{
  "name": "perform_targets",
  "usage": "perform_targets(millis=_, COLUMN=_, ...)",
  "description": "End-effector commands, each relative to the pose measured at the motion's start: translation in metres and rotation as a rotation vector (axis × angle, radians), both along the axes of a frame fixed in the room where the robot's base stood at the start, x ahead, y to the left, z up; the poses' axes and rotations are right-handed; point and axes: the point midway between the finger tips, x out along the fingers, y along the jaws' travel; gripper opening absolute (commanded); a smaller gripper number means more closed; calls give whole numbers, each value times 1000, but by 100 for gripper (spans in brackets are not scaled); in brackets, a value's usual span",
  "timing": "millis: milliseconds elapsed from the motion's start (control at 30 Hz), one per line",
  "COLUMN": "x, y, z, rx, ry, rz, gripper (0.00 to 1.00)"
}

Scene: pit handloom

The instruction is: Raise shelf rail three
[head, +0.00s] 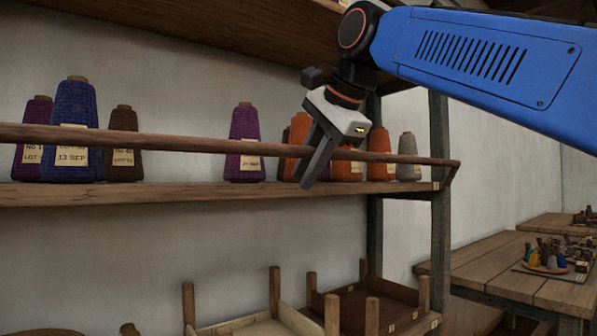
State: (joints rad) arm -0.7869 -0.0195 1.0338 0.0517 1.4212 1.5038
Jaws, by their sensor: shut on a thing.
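A long round wooden shelf rail (180,140) runs across the front of the shelf, at about the middle height of the yarn cones. Its right end meets a short slanted arm (451,172) at the shelf post. My gripper (314,165) comes down from the upper right and is shut on the rail, right of its visible middle. The fingers partly cover the rail there. The rail's left end is outside the view. No number shows on the rail, so I cannot tell which one it is.
Purple, blue, brown, orange and grey cones (245,145) stand on the shelf board (150,192) behind the rail. Another board (180,25) hangs above. A wooden table (500,268) with small items is at right.

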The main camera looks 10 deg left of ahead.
Motion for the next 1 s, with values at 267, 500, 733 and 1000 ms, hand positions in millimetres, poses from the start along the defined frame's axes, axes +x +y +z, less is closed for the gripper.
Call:
perform_targets(millis=267, x=4, y=4, z=2, rx=-109, ry=92, rz=-2, gripper=0)
perform_targets(millis=500, x=2, y=2, z=2, rx=-168, ry=142, rz=-2, gripper=0)
perform_targets(millis=733, x=1, y=1, z=2, rx=-192, ry=163, rz=-2, gripper=0)
perform_targets(millis=1000, x=1, y=0, z=2, rx=-195, ry=165, rz=-2, gripper=0)
